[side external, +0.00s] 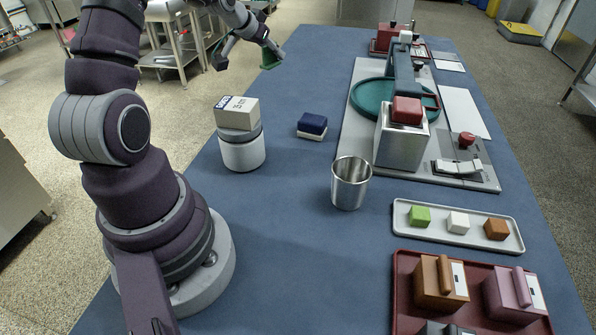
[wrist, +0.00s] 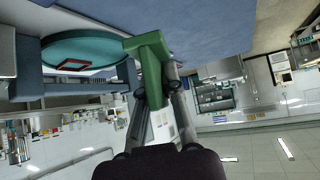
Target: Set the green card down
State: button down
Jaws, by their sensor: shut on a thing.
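The green card (wrist: 152,62) is held between the fingers of my gripper (wrist: 158,92) in the wrist view, its wider end sticking out beyond the fingertips. In the side external view the green card (side external: 271,59) shows small and dark at the far left edge of the blue table. My gripper (side external: 268,46) is shut on it there. The card looks close to the table edge; I cannot tell whether it touches the table.
A round teal tray (side external: 380,103) sits on a grey machine plate (side external: 475,172) at right. A white box (side external: 237,112) on a round stand, a navy block (side external: 312,124) and a steel cup (side external: 351,184) stand nearer.

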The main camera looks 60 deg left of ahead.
jog(key=d+f+m+g+h, duration=0.15)
jog(key=d+m+h, duration=0.55)
jog(key=d, duration=1)
jog(key=d+m+g+h, duration=0.2)
jog(key=d+m+h, duration=0.5)
jog(key=d, duration=1)
jog(key=s+d+r+m+g+y, duration=0.1)
jog(key=s+d+m+g+y, duration=0.1)
jog(key=s+d+m+g, duration=0.6)
jog(key=s+d+r+m+g+y, duration=0.1)
jog(key=s+d+m+g, duration=0.3)
jog(key=s+d+m, duration=0.55)
jog(key=shift+y, duration=0.3)
jog(key=s+f, duration=0.1)
jog(key=f, duration=0.4)
jog(key=s+a+f, duration=0.1)
jog(key=s+f, duration=0.1)
jog(key=f, duration=0.2)
jog(key=s+a+f, duration=0.1)
jog(key=f, duration=0.4)
jog(key=shift+s+f, duration=0.15)
jog(key=shift+f, duration=0.15)
jog(key=shift+f, duration=0.1)
